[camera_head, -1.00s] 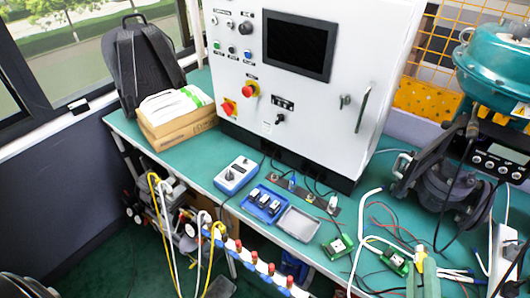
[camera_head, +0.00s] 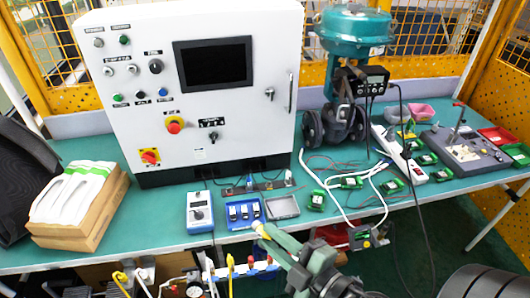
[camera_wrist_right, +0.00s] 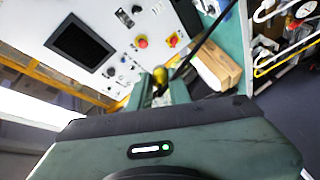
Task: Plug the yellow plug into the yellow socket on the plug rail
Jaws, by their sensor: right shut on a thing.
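My right gripper (camera_head: 267,233) reaches in from the lower right in the head view. It is shut on the yellow plug (camera_head: 258,227), whose yellow body shows at the fingertips. In the right wrist view the yellow plug (camera_wrist_right: 160,76) sits between the fingers (camera_wrist_right: 160,92), with a black cable beside it. The plug is in front of the blue tray, apart from the plug rail. The dark plug rail (camera_head: 268,187) lies on the table before the cabinet, with a blue plug (camera_head: 250,183) and a white plug (camera_head: 288,178) in it. The yellow socket is too small to tell. My left gripper is out of view.
A white cabinet (camera_head: 120,90) stands behind the rail. In front are a blue meter (camera_head: 200,212), a blue tray (camera_head: 230,222) with dark modules and a grey tray (camera_head: 282,207). Green terminal blocks (camera_head: 317,200) and loose wires lie right. A hose manifold runs below the table edge.

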